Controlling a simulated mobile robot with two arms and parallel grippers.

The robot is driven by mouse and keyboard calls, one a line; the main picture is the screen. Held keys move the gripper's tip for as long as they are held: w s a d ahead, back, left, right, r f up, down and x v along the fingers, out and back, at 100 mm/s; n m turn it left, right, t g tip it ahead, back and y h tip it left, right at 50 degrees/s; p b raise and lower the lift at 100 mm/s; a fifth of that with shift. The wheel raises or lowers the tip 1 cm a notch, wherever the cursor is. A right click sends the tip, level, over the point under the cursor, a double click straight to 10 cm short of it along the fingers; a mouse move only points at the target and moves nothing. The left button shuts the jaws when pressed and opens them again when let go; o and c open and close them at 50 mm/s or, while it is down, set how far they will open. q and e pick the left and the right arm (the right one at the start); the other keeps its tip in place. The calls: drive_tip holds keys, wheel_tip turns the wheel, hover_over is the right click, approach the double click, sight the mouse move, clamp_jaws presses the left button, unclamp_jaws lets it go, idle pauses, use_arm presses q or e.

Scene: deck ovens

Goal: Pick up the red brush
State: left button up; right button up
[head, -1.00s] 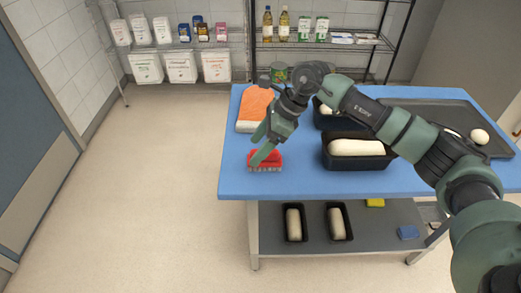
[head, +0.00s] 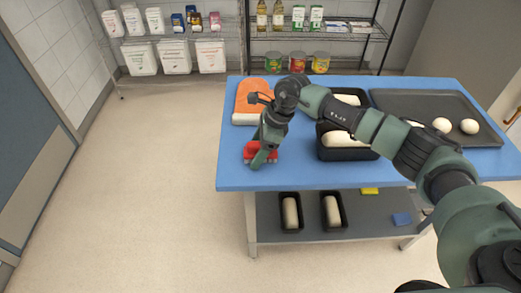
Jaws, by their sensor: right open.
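The red brush (head: 249,149) lies bristles down on the blue table top (head: 235,177), near its left front edge. My right gripper (head: 263,158) is open and points down right at the brush. Its fingers cover the middle of the brush, and red shows on both sides of them. I cannot tell whether the fingers touch it. My left gripper is not in view.
An orange oven mitt (head: 246,103) lies behind the gripper. Black loaf pans (head: 345,153) with dough stand right of the brush, and a dark tray (head: 440,107) lies farther right. The lower shelf (head: 300,235) holds two more pans (head: 290,226). The floor at left is clear.

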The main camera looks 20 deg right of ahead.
clamp_jaws()
drive_tip(key=shift+r, duration=0.15)
